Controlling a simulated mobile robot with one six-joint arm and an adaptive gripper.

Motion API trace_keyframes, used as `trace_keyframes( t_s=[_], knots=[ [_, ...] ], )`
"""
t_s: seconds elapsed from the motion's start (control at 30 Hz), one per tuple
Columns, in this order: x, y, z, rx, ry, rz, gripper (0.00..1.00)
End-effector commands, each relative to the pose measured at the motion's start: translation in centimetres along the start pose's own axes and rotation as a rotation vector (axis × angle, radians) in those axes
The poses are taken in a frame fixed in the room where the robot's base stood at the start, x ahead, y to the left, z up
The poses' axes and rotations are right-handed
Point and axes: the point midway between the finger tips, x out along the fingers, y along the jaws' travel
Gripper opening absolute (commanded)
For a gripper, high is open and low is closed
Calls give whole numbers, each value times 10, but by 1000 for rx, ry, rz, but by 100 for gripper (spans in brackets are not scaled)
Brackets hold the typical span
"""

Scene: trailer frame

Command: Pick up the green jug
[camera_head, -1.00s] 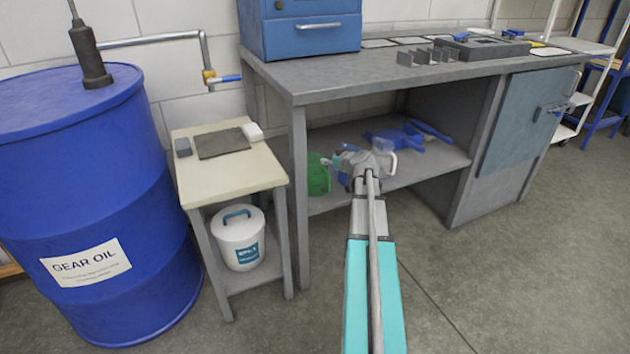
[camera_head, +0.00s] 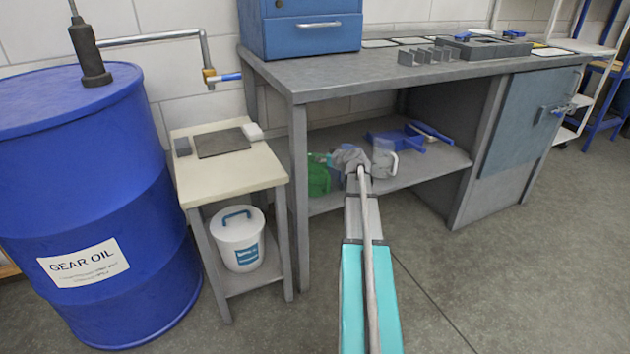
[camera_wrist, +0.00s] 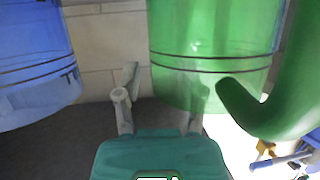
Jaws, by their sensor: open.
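The green jug (camera_head: 317,177) stands on the lower shelf of the workbench, near its left leg, partly hidden by my gripper and arm. In the wrist view the green jug (camera_wrist: 212,62) fills the top middle, with its thick handle curving down at the right. My gripper (camera_wrist: 163,98) is open and empty. Its left finger is left of the jug's body, and its right finger overlaps the jug's lower edge in the picture. I cannot tell whether they touch. In the head view my gripper (camera_head: 338,162) is just right of the jug, its fingers mostly hidden.
A clear jug (camera_head: 384,160) stands right of my gripper on the shelf (camera_head: 435,162). Blue items (camera_head: 408,136) lie farther right. A blue container (camera_wrist: 35,60) shows left in the wrist view. The bench leg (camera_head: 299,200) and benchtop (camera_head: 350,78) bound the space.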

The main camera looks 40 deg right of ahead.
Motion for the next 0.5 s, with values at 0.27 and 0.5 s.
trace_keyframes(
  t_s=[0.27, 0.5],
  knots=[
    [0, 0, 0, 0, 0, 0, 14],
    [0, 1, 0, 0, 0, 1, 0]
  ],
)
